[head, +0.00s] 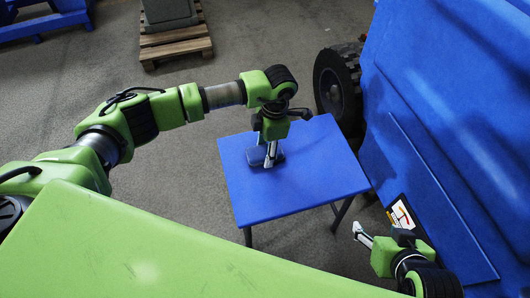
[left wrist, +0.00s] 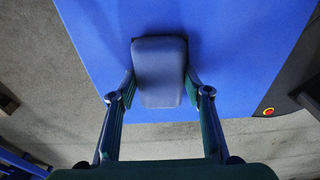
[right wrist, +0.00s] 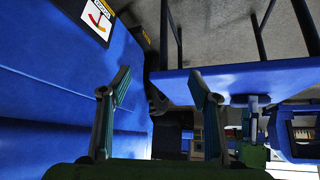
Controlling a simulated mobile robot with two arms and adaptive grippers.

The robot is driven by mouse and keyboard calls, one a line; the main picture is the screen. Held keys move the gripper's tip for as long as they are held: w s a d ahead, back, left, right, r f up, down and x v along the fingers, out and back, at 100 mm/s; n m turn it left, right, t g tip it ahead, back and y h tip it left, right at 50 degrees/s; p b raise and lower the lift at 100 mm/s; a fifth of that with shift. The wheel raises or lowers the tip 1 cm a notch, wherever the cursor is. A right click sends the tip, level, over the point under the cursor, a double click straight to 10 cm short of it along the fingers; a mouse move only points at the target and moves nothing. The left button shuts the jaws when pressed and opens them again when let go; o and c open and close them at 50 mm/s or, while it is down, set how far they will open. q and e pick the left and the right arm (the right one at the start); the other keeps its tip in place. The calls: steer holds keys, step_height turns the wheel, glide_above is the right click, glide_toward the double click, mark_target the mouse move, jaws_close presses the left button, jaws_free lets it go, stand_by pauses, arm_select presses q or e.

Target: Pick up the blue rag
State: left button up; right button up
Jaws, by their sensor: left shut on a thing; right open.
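The blue rag (head: 257,158) is a dark blue-grey folded block lying on the brighter blue table (head: 300,185). In the left wrist view the rag (left wrist: 160,65) sits between the fingers, near the table's edge. My left gripper (head: 271,154) points down over the table and is shut on the rag, one finger against each long side. It also shows in the left wrist view (left wrist: 161,88). I cannot tell any gap between rag and table. My right gripper (head: 360,235) is open and empty, off the table's front right corner; it also shows in the right wrist view (right wrist: 160,85).
A large blue machine (head: 440,110) with a black tyre (head: 338,85) stands close on the table's right. A wooden pallet (head: 176,43) with a grey block (head: 168,14) is at the back. The rest of the tabletop is clear.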

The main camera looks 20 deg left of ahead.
arm_select(q)
steer(key=shift+r, duration=0.4)
steer(key=r, duration=0.1)
steer(key=s+r+p, duration=0.1)
steer(key=r, duration=0.1)
steer(key=d+r, duration=0.1)
steer(key=shift+s+r+p, duration=0.15)
steer(key=shift+r+p, duration=0.15)
steer(key=shift+r, duration=0.05)
steer(key=s+d+r+p, duration=0.2)
steer(key=s+d+r, duration=0.5)
steer(key=s+d, duration=0.1)
steer(key=shift+s+r, duration=0.25)
steer(key=shift+s, duration=0.5)
arm_select(e)
steer(key=s+d+f+g+h, duration=0.1)
steer(key=s+d+g, duration=0.1)
steer(key=s+g, duration=0.2)
steer(key=s, duration=0.3)
steer(key=shift+s+d+f, duration=0.2)
steer(key=shift+s+f, duration=0.15)
steer(key=shift+f, duration=0.05)
arm_select(q)
steer(key=shift+o, duration=0.5)
